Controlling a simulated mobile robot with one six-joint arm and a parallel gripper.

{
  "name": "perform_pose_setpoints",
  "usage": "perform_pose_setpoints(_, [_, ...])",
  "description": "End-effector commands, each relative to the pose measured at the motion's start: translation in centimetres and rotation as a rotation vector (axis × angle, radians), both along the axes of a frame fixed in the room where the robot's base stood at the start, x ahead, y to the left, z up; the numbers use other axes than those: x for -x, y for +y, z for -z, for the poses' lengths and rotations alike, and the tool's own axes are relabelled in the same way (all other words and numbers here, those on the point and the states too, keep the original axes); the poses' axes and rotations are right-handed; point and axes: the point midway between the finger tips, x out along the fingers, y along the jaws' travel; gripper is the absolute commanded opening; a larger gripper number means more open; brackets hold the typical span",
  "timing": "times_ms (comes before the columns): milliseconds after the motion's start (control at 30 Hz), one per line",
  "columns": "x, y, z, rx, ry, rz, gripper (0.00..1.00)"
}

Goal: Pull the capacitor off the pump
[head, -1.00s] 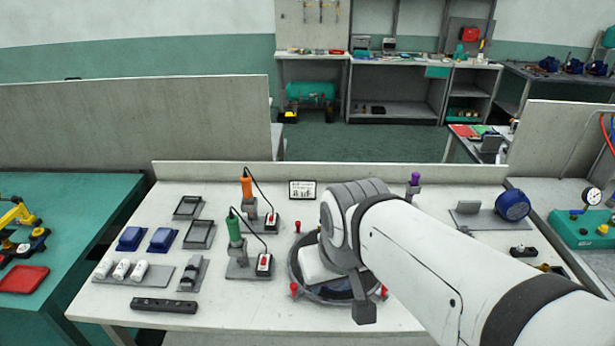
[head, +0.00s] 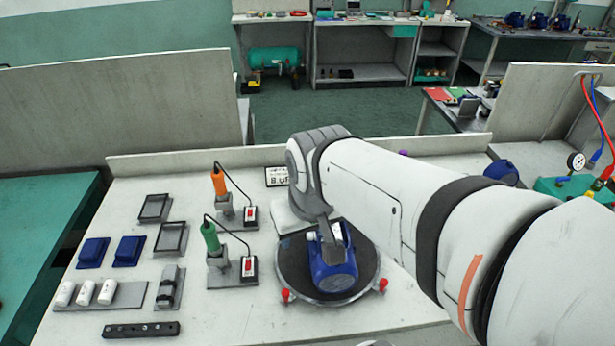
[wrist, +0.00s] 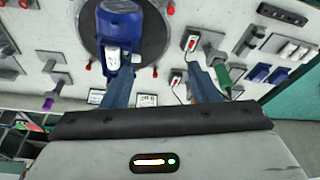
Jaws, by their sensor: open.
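The blue pump (head: 333,268) sits on a dark round turntable (head: 283,268) in the middle of the bench. In the wrist view the pump (wrist: 122,22) is at the top, left of centre. The white capacitor (wrist: 112,58) is on the pump's near side. A small white part of it may show beside my arm in the head view, mostly hidden. My gripper (wrist: 158,68) is open, its two blue fingers apart with nothing between them. The capacitor lies near the left finger's tip; I cannot tell whether they touch.
Orange-handled (head: 219,183) and green-handled (head: 210,238) tools stand left of the turntable. White cylinders (head: 85,292) lie on a grey tray, with blue covers (head: 93,252) behind. Red knobs (head: 286,295) sit at the turntable's rim. A low panel (head: 220,157) bounds the bench's back.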

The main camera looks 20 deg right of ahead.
Motion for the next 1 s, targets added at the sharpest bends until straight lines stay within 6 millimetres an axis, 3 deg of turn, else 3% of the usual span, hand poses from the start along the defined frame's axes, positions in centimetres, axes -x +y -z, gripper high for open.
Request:
perform_pose_setpoints(267, [-6.2,-4.8,2.2,-0.009,0.128,0.124,0.77])
perform_pose_setpoints(500, [-10.2,-9.4,6.5,-0.031,0.229,0.220,0.78])
perform_pose_setpoints(700, [-11.4,-11.7,9.2,-0.044,0.272,0.263,0.78])
perform_pose_setpoints(1000, [-11.7,-12.2,10.5,-0.046,0.279,0.271,0.78])
